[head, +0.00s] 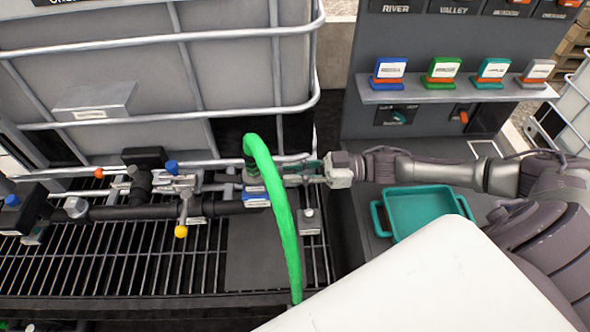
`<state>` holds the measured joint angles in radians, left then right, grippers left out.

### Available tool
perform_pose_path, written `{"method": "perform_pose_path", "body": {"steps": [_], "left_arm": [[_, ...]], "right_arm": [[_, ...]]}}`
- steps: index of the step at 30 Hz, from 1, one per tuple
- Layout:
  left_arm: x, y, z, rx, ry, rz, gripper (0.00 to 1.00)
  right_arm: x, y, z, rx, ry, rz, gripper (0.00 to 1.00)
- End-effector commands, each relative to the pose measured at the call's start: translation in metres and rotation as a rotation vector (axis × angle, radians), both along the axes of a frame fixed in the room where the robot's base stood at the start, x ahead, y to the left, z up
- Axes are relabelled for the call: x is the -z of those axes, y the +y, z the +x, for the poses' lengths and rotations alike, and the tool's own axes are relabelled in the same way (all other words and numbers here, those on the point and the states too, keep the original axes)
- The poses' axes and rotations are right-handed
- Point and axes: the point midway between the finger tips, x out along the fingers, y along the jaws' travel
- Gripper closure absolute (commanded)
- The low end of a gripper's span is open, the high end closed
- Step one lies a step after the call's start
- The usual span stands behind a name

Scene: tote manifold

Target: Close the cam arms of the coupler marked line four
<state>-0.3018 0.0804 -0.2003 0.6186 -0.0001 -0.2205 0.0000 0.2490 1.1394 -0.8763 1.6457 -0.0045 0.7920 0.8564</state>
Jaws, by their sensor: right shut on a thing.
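A bright green hose (273,190) arches up from the pipework and runs down to the grating. Beside its upper end is a coupler (256,187) with blue and white labels, too small to read. My right gripper (303,175) reaches in from the right, just right of the hose. It is shut on a small part at the coupler, which looks like a cam arm. The fingertips and that part are hard to make out, and the hose hides some of the coupler. My left gripper is not in view.
A caged tote (180,38) stands behind the black manifold pipe (120,212), which has several valves. A teal tray (376,217) lies below my right forearm. A shelf (440,94) at the back right holds several coloured labelled blocks. Open grating (120,265) lies in front.

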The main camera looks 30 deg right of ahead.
Motion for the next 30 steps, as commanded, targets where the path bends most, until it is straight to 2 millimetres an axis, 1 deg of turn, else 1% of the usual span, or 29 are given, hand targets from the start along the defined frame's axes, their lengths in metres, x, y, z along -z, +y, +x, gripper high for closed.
{"method": "perform_pose_path", "body": {"steps": [1,5,9,12,13,16,21,30], "left_arm": [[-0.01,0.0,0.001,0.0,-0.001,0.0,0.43],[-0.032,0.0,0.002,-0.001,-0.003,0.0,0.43],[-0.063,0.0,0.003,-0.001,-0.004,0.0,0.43],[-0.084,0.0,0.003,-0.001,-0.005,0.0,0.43],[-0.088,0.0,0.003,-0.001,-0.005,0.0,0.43],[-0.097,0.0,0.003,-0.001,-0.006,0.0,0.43],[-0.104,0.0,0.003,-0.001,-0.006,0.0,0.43],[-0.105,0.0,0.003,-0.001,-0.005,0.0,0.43]], "right_arm": [[-0.007,0.0,0.001,0.002,0.006,-0.017,1.0],[-0.014,0.0,0.001,0.002,0.034,-0.079,1.0],[-0.024,0.002,0.003,0.001,0.077,-0.174,1.0],[-0.029,0.005,0.004,0.002,0.115,-0.253,1.0],[-0.028,0.005,0.004,0.001,0.126,-0.276,1.0],[-0.028,0.007,0.006,0.002,0.155,-0.343,1.0],[-0.03,0.01,0.008,0.003,0.197,-0.439,1.0],[-0.035,0.018,0.012,0.0,0.267,-0.594,1.0]]}}
